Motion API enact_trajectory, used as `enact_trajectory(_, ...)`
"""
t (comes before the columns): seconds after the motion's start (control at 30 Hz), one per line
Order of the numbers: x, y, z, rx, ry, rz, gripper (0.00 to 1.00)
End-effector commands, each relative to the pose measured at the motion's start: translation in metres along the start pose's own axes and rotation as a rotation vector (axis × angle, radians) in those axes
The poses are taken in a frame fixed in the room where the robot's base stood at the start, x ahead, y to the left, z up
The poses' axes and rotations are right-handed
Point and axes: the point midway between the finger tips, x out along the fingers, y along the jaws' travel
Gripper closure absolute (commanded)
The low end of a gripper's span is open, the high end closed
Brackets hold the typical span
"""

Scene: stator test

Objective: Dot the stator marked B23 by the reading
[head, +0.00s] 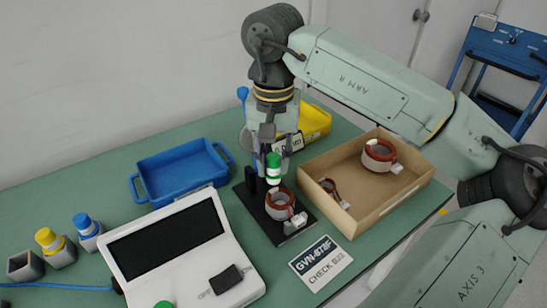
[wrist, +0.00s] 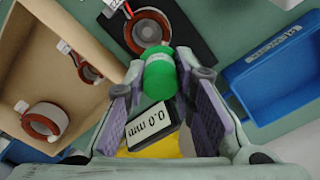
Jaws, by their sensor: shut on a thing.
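My gripper (head: 273,148) is shut on a green marker bottle (head: 273,168), held cap down over a stator (head: 280,204) with a red-brown winding. That stator sits on a black plate (head: 251,216); in the wrist view it is just beyond the green bottle (wrist: 158,76), and I cannot tell whether they touch. Tags on the stators are too small to read.
A cardboard box (head: 350,208) at the right holds two more stators (head: 379,156). A blue tray (head: 182,172), a yellow bin (head: 315,122), and a white console (head: 222,207) with a dark screen stand around. Yellow-capped (head: 54,247) and blue-capped bottles (head: 86,230) stand by an empty holder (head: 25,266).

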Motion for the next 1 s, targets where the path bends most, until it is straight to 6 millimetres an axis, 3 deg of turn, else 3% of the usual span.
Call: enact_trajectory(1.0, 0.0062, -0.0003, 0.0001, 0.0, 0.0, 0.0, 1.0)
